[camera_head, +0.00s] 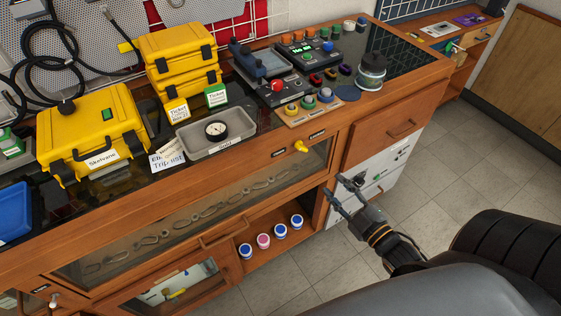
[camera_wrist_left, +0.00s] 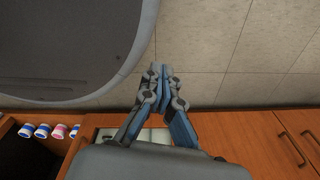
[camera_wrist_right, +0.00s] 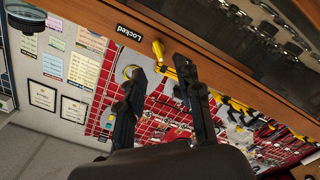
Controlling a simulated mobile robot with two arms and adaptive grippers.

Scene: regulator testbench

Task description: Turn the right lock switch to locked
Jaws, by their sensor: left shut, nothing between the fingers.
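The right lock switch (camera_head: 300,147) is a small yellow knob on the wooden front rail of the bench, between two black labels. In the right wrist view the yellow switch (camera_wrist_right: 158,50) is just beyond the fingertips, beside the "Locked" label (camera_wrist_right: 128,33); I cannot tell its exact setting. My right gripper (camera_head: 343,189) is open and empty, in front of the bench and to the lower right of the switch, apart from it. My left gripper (camera_wrist_left: 160,70) is shut and empty over the floor; it does not show in the head view.
A glass-fronted drawer (camera_head: 190,205) with a chain inside is below the rail. A grey tray (camera_head: 190,145) with a gauge, yellow cases (camera_head: 92,130) and button boxes (camera_head: 290,90) crowd the bench top. Several small jars (camera_head: 281,231) stand on the lower shelf. The floor at right is open.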

